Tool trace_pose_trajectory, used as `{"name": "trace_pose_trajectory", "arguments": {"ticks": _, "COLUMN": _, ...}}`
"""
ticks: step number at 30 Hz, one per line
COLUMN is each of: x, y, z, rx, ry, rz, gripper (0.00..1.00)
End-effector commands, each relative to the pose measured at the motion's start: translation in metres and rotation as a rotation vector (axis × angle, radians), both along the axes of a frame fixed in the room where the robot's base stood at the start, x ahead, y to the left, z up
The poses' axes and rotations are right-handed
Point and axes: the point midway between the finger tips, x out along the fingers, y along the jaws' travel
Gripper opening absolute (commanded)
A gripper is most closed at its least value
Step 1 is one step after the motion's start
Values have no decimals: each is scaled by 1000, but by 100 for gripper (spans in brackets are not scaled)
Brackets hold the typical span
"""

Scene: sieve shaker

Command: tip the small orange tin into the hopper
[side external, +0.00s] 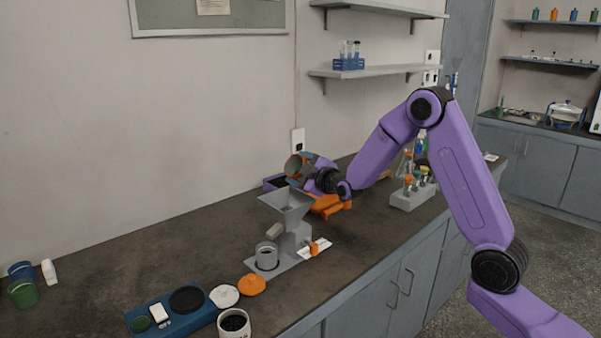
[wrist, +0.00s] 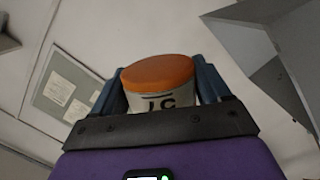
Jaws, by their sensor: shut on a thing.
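My gripper (side external: 300,168) is shut on the small orange tin, which has a pale body and an orange end. In the wrist view the tin (wrist: 158,75) sits between the two blue fingers, with part of a dark printed label showing. In the side view the tin (side external: 293,166) is tilted on its side, above and close to the grey hopper (side external: 287,203). The hopper is a square funnel on a grey stand. I cannot tell whether anything is pouring out, and the hopper's inside is mostly hidden.
A grey cup (side external: 267,256) stands below the hopper. An orange lid (side external: 252,285), a white lid (side external: 224,297), a white pot with dark contents (side external: 234,322) and a blue scale (side external: 170,312) lie in front. A grey rack (side external: 413,195) stands right. The left bench is mostly clear.

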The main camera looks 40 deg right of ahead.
Motion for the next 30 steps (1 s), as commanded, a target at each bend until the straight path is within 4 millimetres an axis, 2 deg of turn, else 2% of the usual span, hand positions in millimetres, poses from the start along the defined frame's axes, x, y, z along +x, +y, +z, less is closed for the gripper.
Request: {"name": "trace_pose_trajectory", "arguments": {"ticks": 30, "x": 0, "y": 10, "z": 22, "rx": -548, "ry": -1, "rz": -1, "gripper": 43}}
